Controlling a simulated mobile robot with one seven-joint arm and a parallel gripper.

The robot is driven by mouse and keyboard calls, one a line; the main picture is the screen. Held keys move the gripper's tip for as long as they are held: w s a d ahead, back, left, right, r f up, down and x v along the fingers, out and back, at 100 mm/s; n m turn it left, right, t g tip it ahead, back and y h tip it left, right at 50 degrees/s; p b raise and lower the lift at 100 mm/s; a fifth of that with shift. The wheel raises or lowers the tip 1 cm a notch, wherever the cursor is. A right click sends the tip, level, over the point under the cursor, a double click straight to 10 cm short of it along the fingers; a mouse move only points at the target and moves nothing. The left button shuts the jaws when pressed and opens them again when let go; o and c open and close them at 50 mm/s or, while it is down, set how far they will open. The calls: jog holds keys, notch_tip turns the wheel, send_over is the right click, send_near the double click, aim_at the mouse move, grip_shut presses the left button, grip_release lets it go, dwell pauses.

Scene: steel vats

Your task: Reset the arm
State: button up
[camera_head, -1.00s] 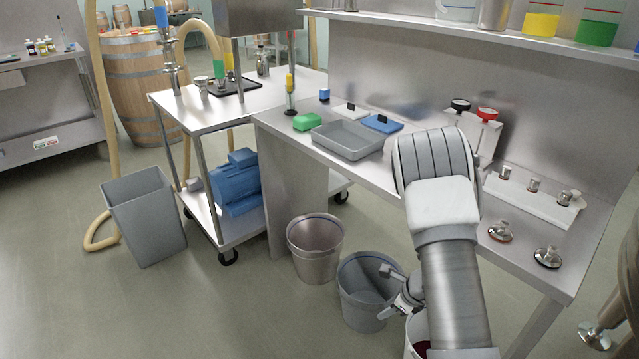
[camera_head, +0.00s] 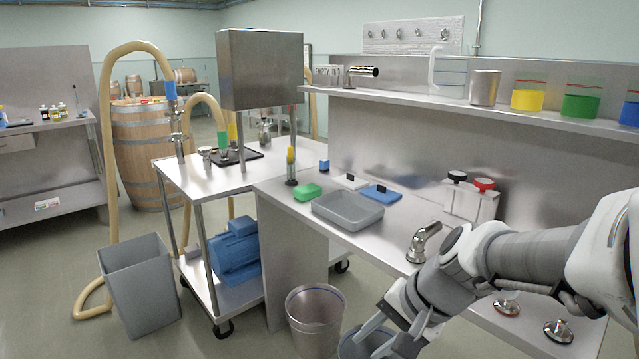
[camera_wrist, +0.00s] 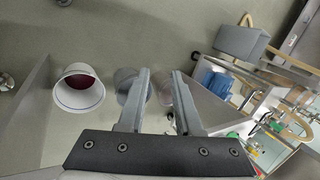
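My gripper (camera_head: 372,338) is at the bottom of the head view, low in front of the steel bench and over a grey bucket (camera_head: 352,348). In the wrist view its two fingers (camera_wrist: 162,74) stand apart with nothing held between them. My arm comes in from the right edge of the head view, bent, and hides part of the bench's right end.
A steel bucket (camera_head: 314,318) stands on the floor. A white bucket (camera_wrist: 78,92) with dark red contents shows in the wrist view.

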jog(key=s+d+r+n+t+h, duration=0.1)
jog(key=s+d+r+n+h, duration=0.15)
jog(key=s+n, duration=0.2)
jog(key=s+d+r+n+t+h, duration=0.1)
jog(key=s+d+r+n+h, duration=0.1)
jog(key=s+d+r+n, duration=0.3)
notch_tip(320, 180, up, 23)
jog(key=s+a+m+p, duration=0.1)
jog(key=a+m+p, duration=0.1)
jog(key=p, duration=2.2)
jog(key=shift+s+f, duration=0.15)
jog(key=shift+s, duration=0.05)
